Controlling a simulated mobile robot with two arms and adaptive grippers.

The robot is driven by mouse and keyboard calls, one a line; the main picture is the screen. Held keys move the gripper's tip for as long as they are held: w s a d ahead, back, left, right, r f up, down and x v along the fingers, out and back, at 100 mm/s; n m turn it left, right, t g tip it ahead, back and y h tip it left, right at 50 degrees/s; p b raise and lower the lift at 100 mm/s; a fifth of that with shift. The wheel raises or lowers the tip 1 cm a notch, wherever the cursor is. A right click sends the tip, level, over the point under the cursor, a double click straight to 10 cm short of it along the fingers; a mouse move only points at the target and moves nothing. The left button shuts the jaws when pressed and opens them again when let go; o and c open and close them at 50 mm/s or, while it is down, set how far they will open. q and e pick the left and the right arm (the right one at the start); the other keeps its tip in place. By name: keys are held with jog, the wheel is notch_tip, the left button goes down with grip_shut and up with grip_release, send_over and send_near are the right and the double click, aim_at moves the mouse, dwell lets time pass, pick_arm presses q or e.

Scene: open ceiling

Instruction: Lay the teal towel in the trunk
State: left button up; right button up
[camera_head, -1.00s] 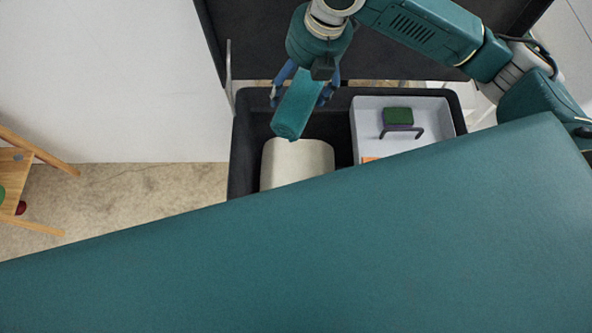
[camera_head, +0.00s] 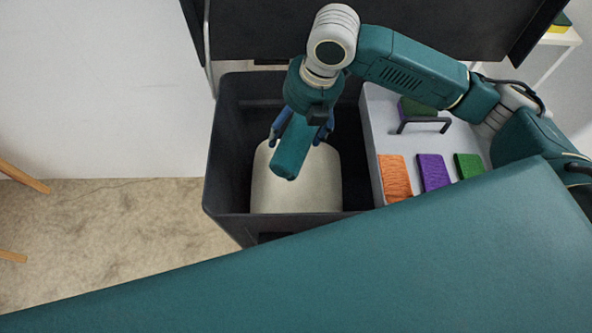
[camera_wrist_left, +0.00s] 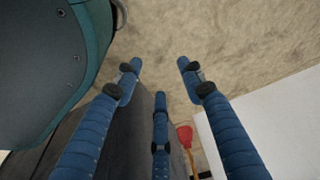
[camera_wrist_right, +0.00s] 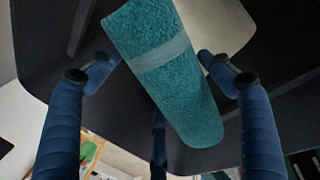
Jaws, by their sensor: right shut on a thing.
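The teal towel (camera_head: 290,150) is a rolled bundle held in my right gripper (camera_head: 301,135), over the left part of the open trunk (camera_head: 228,150). In the right wrist view the towel (camera_wrist_right: 165,70) shows a pale band around it and lies between the fingers of my right gripper (camera_wrist_right: 158,72). A cream object (camera_head: 300,190) lies in the trunk below the towel; whether they touch is hard to tell. My left gripper (camera_wrist_left: 160,75) shows only in its wrist view, with fingers apart and nothing between them, above the floor.
A grey tray (camera_head: 372,120) fills the trunk's right side, with orange (camera_head: 396,178), purple (camera_head: 433,172) and green (camera_head: 468,166) sponges. The dark lid (camera_head: 270,30) stands open behind. A red plunger-like thing (camera_wrist_left: 185,135) shows in the left wrist view. A white shelf (camera_head: 553,48) is at right.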

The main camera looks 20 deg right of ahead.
notch_tip(320, 180, down, 12)
jog(key=b, duration=0.2)
jog(key=shift+f+b, duration=0.1)
jog(key=shift+b, duration=0.25)
notch_tip(320, 180, down, 4)
jog(key=shift+r+b, duration=0.15)
jog(key=shift+b, duration=0.3)
jog(key=shift+f, duration=0.25)
pick_arm(q)
jog(key=w+r, duration=0.3)
jog(key=r, duration=1)
jog(key=shift+w+r+t, duration=0.2)
jog(key=shift+r+t, duration=0.15)
jog(key=shift+t, duration=0.05)
jog(key=shift+d+f, duration=0.1)
jog(key=shift+f, duration=0.05)
pick_arm(e)
jog(key=shift+f, duration=0.3)
jog(key=o, duration=1.2)
